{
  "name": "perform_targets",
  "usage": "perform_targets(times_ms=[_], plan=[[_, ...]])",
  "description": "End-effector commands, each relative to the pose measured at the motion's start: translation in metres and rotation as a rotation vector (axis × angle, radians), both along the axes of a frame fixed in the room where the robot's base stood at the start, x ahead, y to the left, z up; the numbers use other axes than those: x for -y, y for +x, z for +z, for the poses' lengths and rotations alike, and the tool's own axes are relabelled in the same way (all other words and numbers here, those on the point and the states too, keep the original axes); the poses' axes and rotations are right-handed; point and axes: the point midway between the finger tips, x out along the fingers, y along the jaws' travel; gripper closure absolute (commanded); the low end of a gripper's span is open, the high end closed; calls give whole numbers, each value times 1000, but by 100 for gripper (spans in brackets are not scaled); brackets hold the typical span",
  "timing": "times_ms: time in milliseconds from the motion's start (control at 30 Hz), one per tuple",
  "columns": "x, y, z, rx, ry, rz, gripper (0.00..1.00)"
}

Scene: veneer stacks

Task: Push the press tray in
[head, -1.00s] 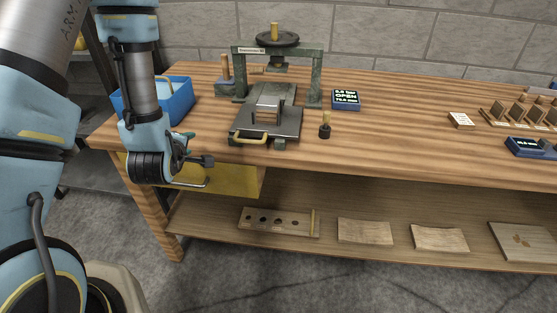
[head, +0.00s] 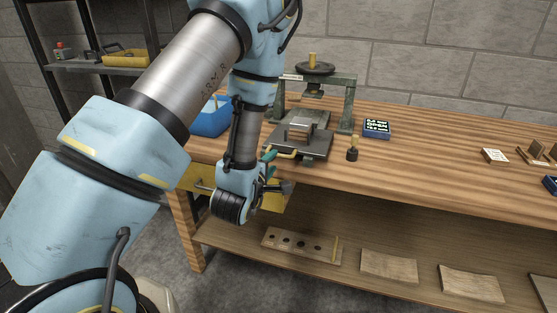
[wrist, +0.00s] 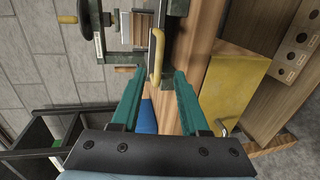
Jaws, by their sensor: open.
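The press tray (head: 318,146) is a dark plate pulled out toward the front of the green press (head: 345,108). A metal-and-wood block stack (head: 299,131) sits on it. Its yellow handle (head: 284,154) faces my side. My gripper (head: 270,160) is open and empty, at the bench's front edge by the handle. In the wrist view the teal fingers (wrist: 159,74) stand apart, and the handle (wrist: 157,50) appears between and just beyond their tips. I cannot tell if they touch it. My arm hides part of the press's left side.
A blue bin (head: 209,118) stands left of the press, partly behind my arm. A small stamp (head: 352,149) and a blue display (head: 376,128) reading OPEN are to the right. A yellow drawer (head: 196,178) is below the bench top. The bench's middle right is mostly clear.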

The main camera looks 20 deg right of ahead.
Motion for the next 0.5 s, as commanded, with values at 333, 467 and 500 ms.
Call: perform_targets(times_ms=[333, 467, 500], plan=[[35, 38, -8, 0, 0, 1, 55], [40, 43, -10, 0, 0, 0, 55], [41, 44, -11, 0, 0, 0, 55]])
